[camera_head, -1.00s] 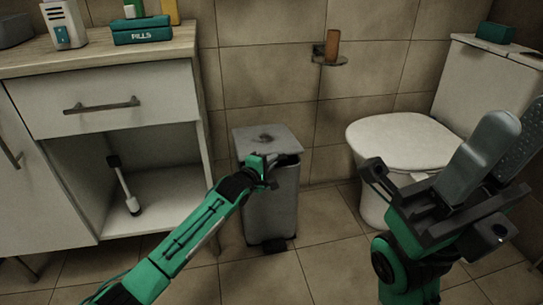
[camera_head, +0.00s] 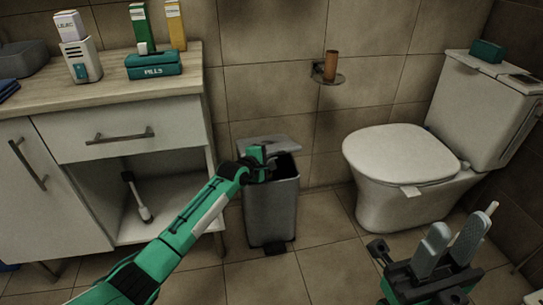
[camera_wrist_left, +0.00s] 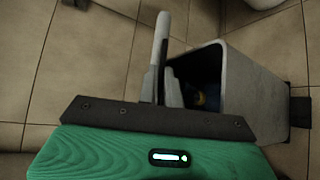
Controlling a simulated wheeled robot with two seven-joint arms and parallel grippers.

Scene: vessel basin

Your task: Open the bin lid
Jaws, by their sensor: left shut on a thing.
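The grey bin (camera_head: 270,213) stands on the floor between the cabinet and the toilet. Its lid (camera_head: 283,142) is tilted up at the back, with a dark opening at the top. My left gripper (camera_head: 264,164) is at the lid and shut on it. In the left wrist view the lid (camera_wrist_left: 162,42) shows nearly edge-on between the fingers (camera_wrist_left: 160,88), beside the bin's open top (camera_wrist_left: 240,85). Something blue and yellowish shows in the dark inside. My right gripper (camera_head: 453,250) is open and empty, low in front of the toilet.
A white cabinet (camera_head: 120,140) with an open shelf stands left of the bin, with boxes and a pills case (camera_head: 153,66) on top. The toilet (camera_head: 400,165) is to the right. A holder (camera_head: 330,72) juts from the wall. The floor before the bin is clear.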

